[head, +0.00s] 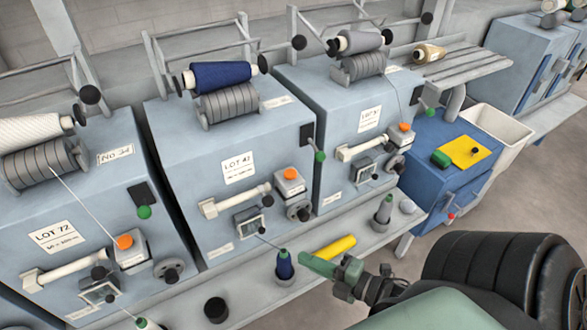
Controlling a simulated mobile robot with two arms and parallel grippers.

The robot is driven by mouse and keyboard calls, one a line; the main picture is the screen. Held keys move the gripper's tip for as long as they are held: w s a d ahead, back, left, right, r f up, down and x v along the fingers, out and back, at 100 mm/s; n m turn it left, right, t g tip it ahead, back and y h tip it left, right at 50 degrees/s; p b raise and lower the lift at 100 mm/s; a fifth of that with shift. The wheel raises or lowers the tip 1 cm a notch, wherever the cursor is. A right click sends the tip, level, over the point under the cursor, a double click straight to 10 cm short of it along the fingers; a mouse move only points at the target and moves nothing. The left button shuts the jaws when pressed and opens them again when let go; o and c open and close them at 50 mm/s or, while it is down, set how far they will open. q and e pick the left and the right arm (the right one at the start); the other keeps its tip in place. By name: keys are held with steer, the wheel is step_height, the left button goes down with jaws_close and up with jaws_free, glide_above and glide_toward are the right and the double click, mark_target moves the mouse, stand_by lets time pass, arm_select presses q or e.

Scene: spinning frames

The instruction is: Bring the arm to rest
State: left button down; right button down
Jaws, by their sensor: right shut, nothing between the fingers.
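My right gripper (318,265) has green fingers that are shut with nothing between them. It hangs near the front edge of the grey shelf (240,295), in front of the middle spinning unit, with its fingertips pointing left. My right arm comes in from the lower right, with a large black joint and a pale green link. The fingertips are close to a small bobbin of dark blue yarn (285,267) standing on the shelf; I cannot tell whether they touch. A yellow tube (334,247) lies just behind the fingers. My left gripper is not in view.
Three blue-grey units (218,143) stand in a row behind the shelf, with yarn packages on top. A black cup (215,310) and a grey bobbin (382,213) stand on the shelf. A blue cabinet (440,180) and a white bin (498,128) stand at the right. Floor at the right is clear.

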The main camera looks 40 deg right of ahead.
steer(key=s+d+f+m+g+h, duration=0.1)
steer(key=s+f+m+g+h, duration=0.15)
steer(key=f, duration=0.55)
steer(key=s+d+f+m+g+h, duration=0.1)
steer(key=s+d+f+m, duration=0.2)
steer(key=f, duration=0.6)
steer(key=s+f+m+g+h, duration=0.2)
steer(key=f+m, duration=0.3)
steer(key=f, duration=0.3)
steer(key=s+a+f+m+g, duration=0.3)
steer(key=s+a+f+g, duration=0.1)
steer(key=s+f, duration=0.5)
steer(key=s+a+f+m+g, duration=0.4)
steer(key=s+a+f+g, duration=0.1)
steer(key=s+f, duration=0.4)
steer(key=shift+a, duration=0.35)
